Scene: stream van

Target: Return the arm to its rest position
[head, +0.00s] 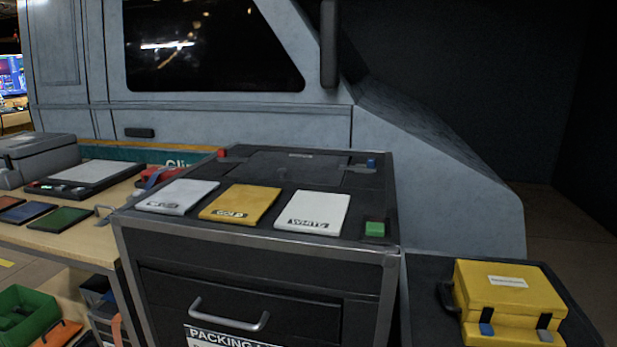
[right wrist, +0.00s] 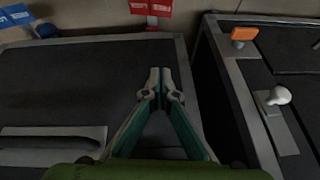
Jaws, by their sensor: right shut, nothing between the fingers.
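My right gripper (right wrist: 160,82) shows in the right wrist view. Its two fingers meet at the tips, and nothing is between them. It is over a dark panel (right wrist: 75,85) with a grey frame. No gripper or arm of mine shows in the head view, so my left gripper is not in sight.
In the head view a dark cabinet (head: 330,257) carries a grey tile (head: 180,194), a yellow tile (head: 238,205) and a white tile (head: 303,208). A yellow case (head: 500,285) sits at right. A wooden table (head: 85,236) stands at left. A van (head: 230,120) is behind.

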